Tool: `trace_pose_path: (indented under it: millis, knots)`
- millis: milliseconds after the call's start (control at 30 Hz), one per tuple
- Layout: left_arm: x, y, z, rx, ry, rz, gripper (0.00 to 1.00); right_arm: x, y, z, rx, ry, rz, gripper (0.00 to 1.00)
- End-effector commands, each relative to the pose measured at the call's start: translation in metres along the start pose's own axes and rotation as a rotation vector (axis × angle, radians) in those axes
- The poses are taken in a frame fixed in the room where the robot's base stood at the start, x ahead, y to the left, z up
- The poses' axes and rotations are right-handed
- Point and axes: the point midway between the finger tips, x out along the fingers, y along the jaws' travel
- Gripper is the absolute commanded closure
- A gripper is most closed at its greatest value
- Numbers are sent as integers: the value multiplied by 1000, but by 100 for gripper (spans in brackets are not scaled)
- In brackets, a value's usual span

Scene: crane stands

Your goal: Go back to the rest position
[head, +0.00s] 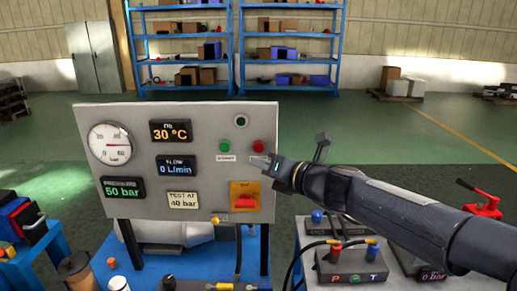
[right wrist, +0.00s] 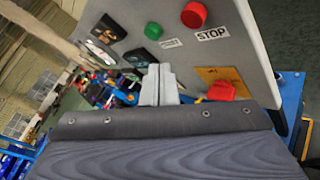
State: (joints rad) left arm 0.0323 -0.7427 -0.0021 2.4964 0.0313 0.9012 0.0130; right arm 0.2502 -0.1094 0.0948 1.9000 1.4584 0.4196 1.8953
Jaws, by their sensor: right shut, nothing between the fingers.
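My right gripper (head: 260,162) reaches in from the right in the head view, its tip in front of the right part of the grey control panel (head: 140,206). It is shut and empty; its closed fingers also show in the right wrist view (right wrist: 160,84). Beside the fingertips are the green button (head: 224,146) and the red button (head: 258,146). Below them is a red switch (head: 245,202) on an orange plate. I cannot tell whether the fingers touch the panel. My left gripper is not in view.
The panel stands on a blue table (head: 190,262) with a gauge (head: 110,144) and displays. To its right is a box with P and T ports (head: 350,265) and hoses. A bottle (head: 76,270) stands front left. Blue shelves (head: 236,50) stand far behind, across open green floor.

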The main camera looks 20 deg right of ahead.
Motion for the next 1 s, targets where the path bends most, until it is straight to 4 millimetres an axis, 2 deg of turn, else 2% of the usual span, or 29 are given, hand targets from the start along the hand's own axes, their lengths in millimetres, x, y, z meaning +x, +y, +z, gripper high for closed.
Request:
trace_pose_path:
  millis: [467, 567, 667, 767, 800, 900, 1000]
  knots:
    - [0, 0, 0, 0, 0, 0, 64, 0, 0, 0, -5, 1, 0, 100]
    - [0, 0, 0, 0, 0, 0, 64, -6, 6, -8, -104, 22, 13, 100]
    - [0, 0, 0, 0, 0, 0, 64, -24, 21, -32, -405, 86, 56, 100]
    - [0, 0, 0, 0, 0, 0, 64, -54, 37, -76, -892, 187, 150, 100]
    - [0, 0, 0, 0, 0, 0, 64, -69, 41, -98, -1114, 233, 206, 100]
    - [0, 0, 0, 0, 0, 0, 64, -109, 40, -153, -1662, 340, 379, 100]
    - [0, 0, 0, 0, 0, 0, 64, -147, 26, -202, -2142, 429, 597, 100]
